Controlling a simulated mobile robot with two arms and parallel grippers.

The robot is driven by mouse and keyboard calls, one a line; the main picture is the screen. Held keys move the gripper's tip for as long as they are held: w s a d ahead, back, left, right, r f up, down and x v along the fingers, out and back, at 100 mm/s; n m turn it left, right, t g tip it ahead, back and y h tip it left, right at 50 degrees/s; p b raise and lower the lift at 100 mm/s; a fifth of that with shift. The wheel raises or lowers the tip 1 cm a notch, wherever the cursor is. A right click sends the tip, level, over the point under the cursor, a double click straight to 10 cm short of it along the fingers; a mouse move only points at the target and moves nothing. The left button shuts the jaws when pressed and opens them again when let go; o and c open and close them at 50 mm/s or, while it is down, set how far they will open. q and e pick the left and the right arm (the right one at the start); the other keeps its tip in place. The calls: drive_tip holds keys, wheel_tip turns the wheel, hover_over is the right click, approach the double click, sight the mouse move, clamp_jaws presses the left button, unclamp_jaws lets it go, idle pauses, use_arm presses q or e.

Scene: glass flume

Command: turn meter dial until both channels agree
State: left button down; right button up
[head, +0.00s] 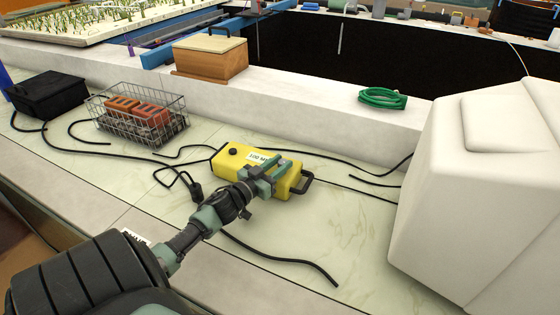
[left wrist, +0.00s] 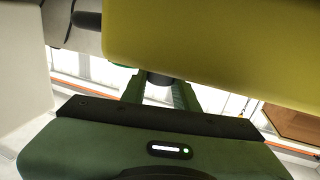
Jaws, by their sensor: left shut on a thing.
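The yellow meter (head: 228,168) lies on the pale counter, with a black knob (head: 234,151) at its left end, a white label (head: 262,158) and a dark handle at its right end. Its yellow body fills the top of the left wrist view (left wrist: 215,45). My left gripper (head: 270,174) is over the meter's right part. In the left wrist view, its fingers close on a small dark round piece (left wrist: 160,78), which looks like a dial on the meter. The fingers hide most of it in the head view. No channel readings can be made out. My right gripper is out of view.
A wire basket (head: 110,130) with orange blocks and a black box (head: 48,95) stand left. A large white block (head: 490,180) stands right. Black cables cross the counter around the meter. A coiled green hose (head: 383,98) and a wooden box (head: 210,58) sit on the ledge behind.

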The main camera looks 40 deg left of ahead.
use_arm(q)
drive_tip(key=c, duration=1.1)
unclamp_jaws()
drive_tip(key=shift+o, duration=0.2)
drive_tip(key=s, duration=0.7)
drive_tip(key=shift+s+d, duration=0.15)
drive_tip(key=shift+s, duration=0.25)
